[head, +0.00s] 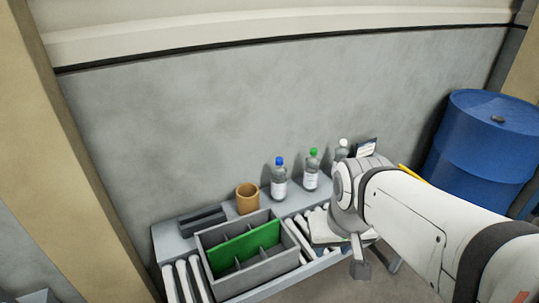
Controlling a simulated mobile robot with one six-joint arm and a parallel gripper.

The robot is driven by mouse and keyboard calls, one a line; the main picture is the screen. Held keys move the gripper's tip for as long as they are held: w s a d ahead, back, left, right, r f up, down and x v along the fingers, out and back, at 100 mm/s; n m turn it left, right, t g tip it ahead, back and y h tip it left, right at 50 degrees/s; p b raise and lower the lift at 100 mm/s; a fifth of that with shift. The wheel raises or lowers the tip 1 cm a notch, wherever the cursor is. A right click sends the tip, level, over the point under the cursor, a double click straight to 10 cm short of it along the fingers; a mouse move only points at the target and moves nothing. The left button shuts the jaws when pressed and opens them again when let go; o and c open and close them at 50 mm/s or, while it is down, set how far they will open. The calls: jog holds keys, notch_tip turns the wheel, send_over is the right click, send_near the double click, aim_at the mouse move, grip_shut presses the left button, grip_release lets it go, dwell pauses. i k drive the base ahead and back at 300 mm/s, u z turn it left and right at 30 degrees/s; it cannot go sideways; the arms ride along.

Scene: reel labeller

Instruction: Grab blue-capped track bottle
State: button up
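The blue-capped bottle (279,180) stands upright on the back ledge of the bench, in the middle of the head view. It has a grey body and a white label. A green-capped bottle (312,170) stands to its right, and a white-capped bottle (341,153) stands further right, partly hidden by my arm. My gripper (359,263) is at the end of the arm, right of and in front of the blue-capped bottle, and apart from it. Its fingers are mostly hidden, so I cannot tell whether it is open or shut.
A brown cup (247,198) stands just left of the blue-capped bottle. A grey divided box (234,277) with a green panel sits in front, on rollers (190,280). A dark tray (203,220) lies at the left. A blue drum (484,140) stands right. The wall is close behind.

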aim_at(278, 180)
jog(key=z, duration=0.3)
jog(key=k, duration=0.15)
jog(key=u, duration=2.65)
jog(key=k, duration=1.4)
jog(key=z, duration=1.55)
jog(key=i, duration=1.65)
jog(key=z, duration=0.05)
